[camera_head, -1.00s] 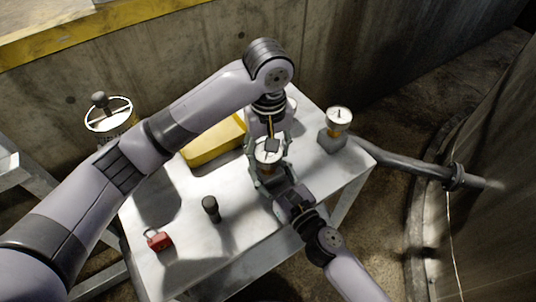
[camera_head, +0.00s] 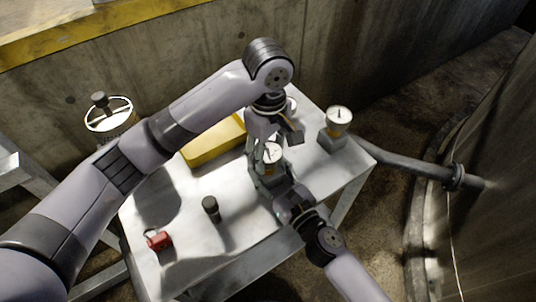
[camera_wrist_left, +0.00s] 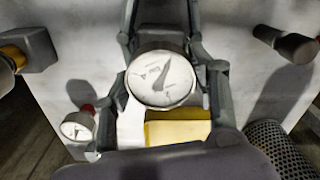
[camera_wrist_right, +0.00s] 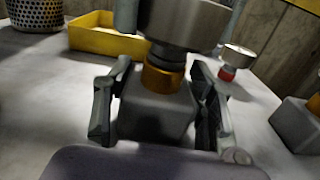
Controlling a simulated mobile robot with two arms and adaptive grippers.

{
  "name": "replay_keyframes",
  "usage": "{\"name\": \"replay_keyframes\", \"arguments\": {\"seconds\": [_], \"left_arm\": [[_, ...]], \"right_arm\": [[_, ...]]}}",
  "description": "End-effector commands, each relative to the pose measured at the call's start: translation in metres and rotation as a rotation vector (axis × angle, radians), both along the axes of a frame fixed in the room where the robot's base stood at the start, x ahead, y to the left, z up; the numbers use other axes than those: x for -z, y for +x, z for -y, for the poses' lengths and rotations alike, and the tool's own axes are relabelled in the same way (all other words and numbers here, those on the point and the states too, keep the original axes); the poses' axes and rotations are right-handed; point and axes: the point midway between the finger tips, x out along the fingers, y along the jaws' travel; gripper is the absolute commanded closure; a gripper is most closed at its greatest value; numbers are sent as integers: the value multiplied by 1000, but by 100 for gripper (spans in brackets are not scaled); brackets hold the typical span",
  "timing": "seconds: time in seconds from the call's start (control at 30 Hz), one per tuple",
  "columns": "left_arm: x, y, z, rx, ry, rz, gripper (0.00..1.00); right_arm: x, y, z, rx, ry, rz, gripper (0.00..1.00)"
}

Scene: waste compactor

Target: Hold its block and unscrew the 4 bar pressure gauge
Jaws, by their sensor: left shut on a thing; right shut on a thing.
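The held pressure gauge (camera_head: 271,154) has a round white dial and stands on a grey block near the middle of the table. My left gripper (camera_head: 273,143) comes down from above and is shut on the gauge. In the left wrist view, its fingers flank the dial (camera_wrist_left: 162,78); the exact reading is unclear. My right gripper (camera_head: 268,183) is shut on the block from the front. The right wrist view shows its fingers on both sides of the grey block (camera_wrist_right: 155,112). A brass collar (camera_wrist_right: 163,78) sits between block and gauge; any thread gap is unclear.
A second gauge (camera_head: 338,118) on its own block stands at the table's right. A small gauge with a red collar (camera_wrist_right: 238,56) stands behind. A yellow tray (camera_head: 213,142), black-topped cylinder (camera_head: 211,207), red padlock (camera_head: 159,240) and mesh bin (camera_wrist_right: 35,12) are around.

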Motion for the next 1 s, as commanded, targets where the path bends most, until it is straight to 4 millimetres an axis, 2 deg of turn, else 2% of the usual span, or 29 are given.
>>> {"name": "replay_keyframes", "arguments": {"seconds": [0.03, 0.07, 0.37, 0.6, 0.67, 1.0], "left_arm": [[0, 1, -1, -3, 2, 2, 80], [0, 1, -1, -2, 2, 2, 45], [0, 0, 0, 1, 1, 1, 25], [0, 0, 0, 2, 0, 0, 23], [1, 0, 0, 2, 1, -1, 26], [0, 0, 0, 33, 0, 0, 26]], "right_arm": [[0, 0, 0, 0, 3, -2, 80], [0, 0, 0, 0, 3, -2, 80], [0, 0, 0, 0, 1, -1, 80], [0, 0, 0, 0, 1, -1, 80], [0, 0, 0, 0, 0, -1, 80], [0, 0, 0, 0, 0, -1, 80]]}}
